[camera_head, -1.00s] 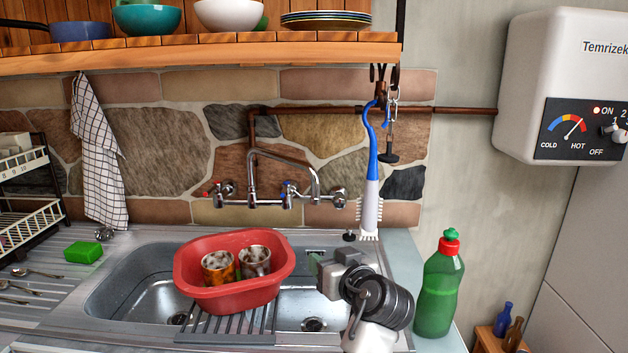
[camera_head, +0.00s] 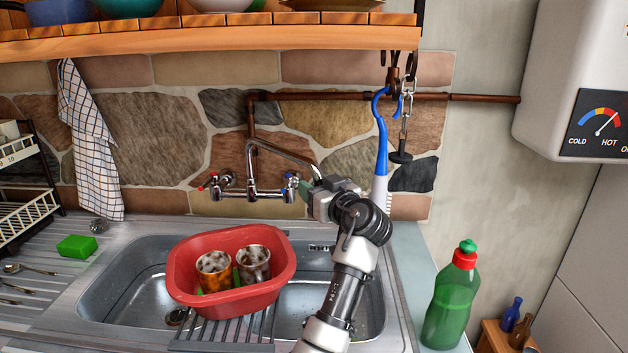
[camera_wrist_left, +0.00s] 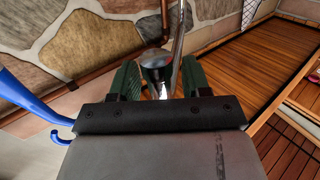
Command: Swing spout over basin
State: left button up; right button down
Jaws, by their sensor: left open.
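The chrome wall tap's spout (camera_head: 287,155) sticks out to the right from its mixer body (camera_head: 252,187), which has red and blue marked handles. Its end is at my left gripper (camera_head: 312,181), partly hidden by it. In the left wrist view, the green-padded fingers of my left gripper (camera_wrist_left: 158,80) are open, with the chrome spout end (camera_wrist_left: 157,70) between them; I cannot tell whether they touch it. The steel sink basin (camera_head: 105,290) lies below. My right gripper is not in view.
A red tub (camera_head: 190,290) with two mugs sits over the basin. A blue-handled brush (camera_head: 381,150) hangs from a hook just right of my gripper. A wooden shelf (camera_head: 200,40) is above. A green bottle (camera_head: 450,300) stands at right.

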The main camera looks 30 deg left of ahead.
pick_arm(q)
jog(key=shift+w+a, duration=0.25)
jog(key=shift+a, duration=0.25)
jog(key=shift+c, duration=1.2)
grip_shut()
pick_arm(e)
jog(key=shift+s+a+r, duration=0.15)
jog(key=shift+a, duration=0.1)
